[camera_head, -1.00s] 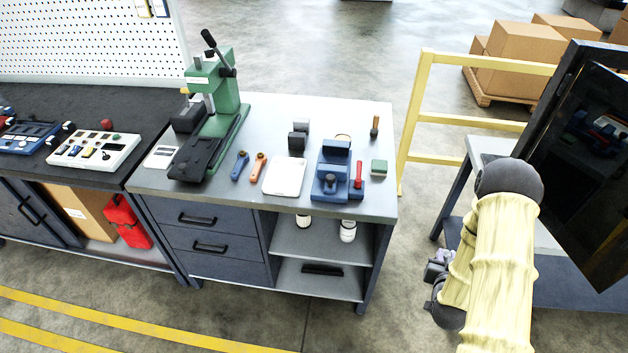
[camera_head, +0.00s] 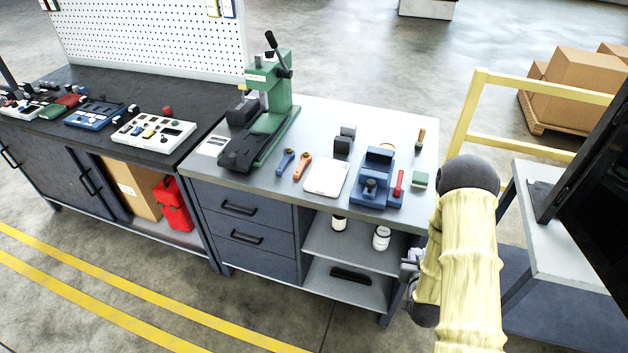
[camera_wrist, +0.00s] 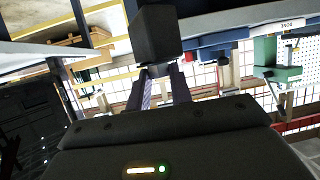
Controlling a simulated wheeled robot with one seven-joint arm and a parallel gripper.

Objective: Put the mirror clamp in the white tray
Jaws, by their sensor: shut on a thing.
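My gripper (camera_wrist: 163,85) is shut on a dark, block-shaped piece, which I take to be the mirror clamp (camera_wrist: 155,34); it sticks out past the fingertips in the wrist view. In the head view my gripper (camera_head: 409,270) shows only in part at the left side of my sleeved arm, low in front of the grey bench's right end, and the held piece cannot be made out there.
A yellow rail (camera_head: 465,115) and another table (camera_head: 545,200) are at right. The floor in front is clear, with yellow lines.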

